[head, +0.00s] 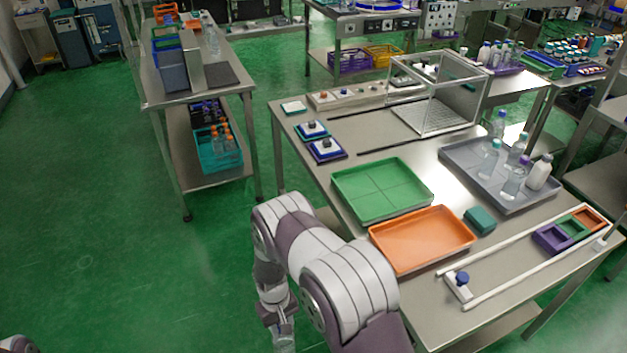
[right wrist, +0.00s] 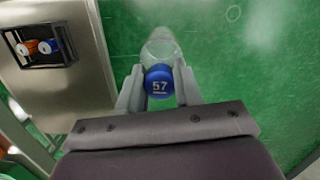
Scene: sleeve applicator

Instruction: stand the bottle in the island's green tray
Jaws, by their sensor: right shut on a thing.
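The green tray (head: 382,189) lies empty on the steel island table, beside the orange tray. My right gripper (right wrist: 158,78) is shut on a clear bottle with a blue cap marked 57 (right wrist: 159,83). The bottle's body stretches away beyond the cap over the green floor. In the head view my right gripper (head: 280,312) hangs low beside the island's near left edge, and part of the clear bottle (head: 285,340) shows below it at the picture's bottom edge. My left gripper is not in view.
The orange tray (head: 422,240) is empty and adjoins the green tray. A grey tray (head: 470,163) at the right holds several bottles. A teal block (head: 480,220), a glass-walled frame (head: 436,95) and small dark-knobbed boxes (head: 326,149) stand around. Open floor lies left of the island.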

